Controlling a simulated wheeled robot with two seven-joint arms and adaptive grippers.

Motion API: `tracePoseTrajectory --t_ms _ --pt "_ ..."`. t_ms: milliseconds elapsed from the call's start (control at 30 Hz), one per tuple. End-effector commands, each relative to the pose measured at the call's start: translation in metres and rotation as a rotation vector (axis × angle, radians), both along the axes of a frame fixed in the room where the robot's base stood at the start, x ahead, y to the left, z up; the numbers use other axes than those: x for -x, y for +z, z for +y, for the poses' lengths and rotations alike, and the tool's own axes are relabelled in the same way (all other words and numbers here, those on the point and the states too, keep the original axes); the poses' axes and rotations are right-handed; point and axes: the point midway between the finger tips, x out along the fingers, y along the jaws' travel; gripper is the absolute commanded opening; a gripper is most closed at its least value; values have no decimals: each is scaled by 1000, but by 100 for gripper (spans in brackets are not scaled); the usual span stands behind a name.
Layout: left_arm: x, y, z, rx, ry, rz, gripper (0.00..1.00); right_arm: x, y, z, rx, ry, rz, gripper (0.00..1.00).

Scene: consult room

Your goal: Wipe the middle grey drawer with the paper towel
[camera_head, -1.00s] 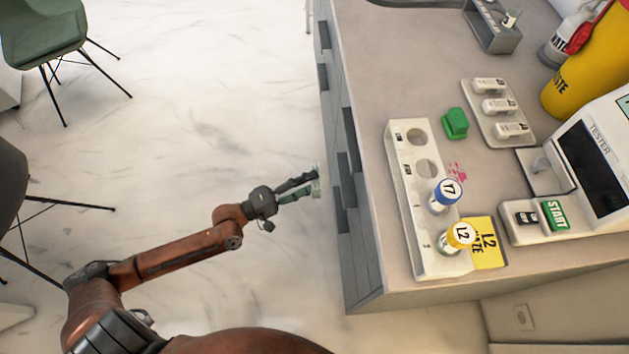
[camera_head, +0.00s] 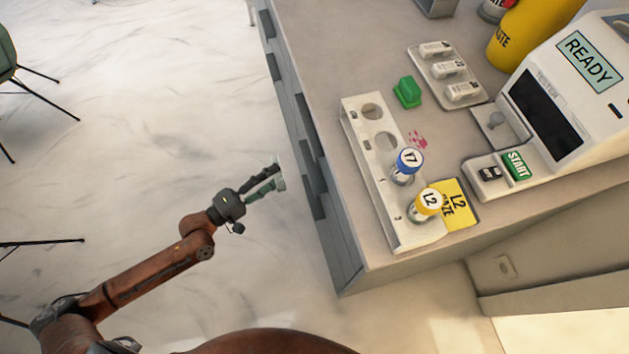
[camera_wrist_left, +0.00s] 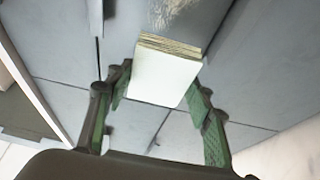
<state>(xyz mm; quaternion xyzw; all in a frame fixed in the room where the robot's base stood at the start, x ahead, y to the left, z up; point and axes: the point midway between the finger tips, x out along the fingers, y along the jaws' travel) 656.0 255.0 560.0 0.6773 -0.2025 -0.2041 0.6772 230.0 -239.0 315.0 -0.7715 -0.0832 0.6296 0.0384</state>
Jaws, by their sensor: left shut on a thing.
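My left gripper (camera_head: 278,176) is beside the grey drawer fronts (camera_head: 341,252) of the counter, below its top. In the left wrist view the fingers (camera_wrist_left: 160,106) are shut on a folded paper towel (camera_wrist_left: 166,82), a pale block with layered edges. The towel's layered end faces the grey drawer front (camera_wrist_left: 230,70). A shiny, mottled patch (camera_wrist_left: 176,12) shows on the grey surface just beyond the towel. I cannot tell whether the towel touches the drawer, or which drawer is the middle one. My right gripper is not in view.
On the counter stand a white rack (camera_head: 362,160) with blue-capped and yellow-capped vials, a green block (camera_head: 408,92), a white tray (camera_head: 483,98) and a tester (camera_head: 575,95) reading READY. Open marble floor (camera_head: 130,140) lies left.

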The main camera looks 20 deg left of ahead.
Motion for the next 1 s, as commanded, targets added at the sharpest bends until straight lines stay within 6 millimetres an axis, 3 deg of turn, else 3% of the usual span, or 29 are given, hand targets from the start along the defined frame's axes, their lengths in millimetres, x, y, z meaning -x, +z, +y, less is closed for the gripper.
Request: tracePoseTrajectory --t_ms 367,700,1000 --pt "-5 3 -8 3 1 -3 25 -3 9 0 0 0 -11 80" --pt "-26 6 -40 3 0 -5 25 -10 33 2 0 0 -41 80" --pt "-37 2 -57 2 -1 -1 25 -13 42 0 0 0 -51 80"
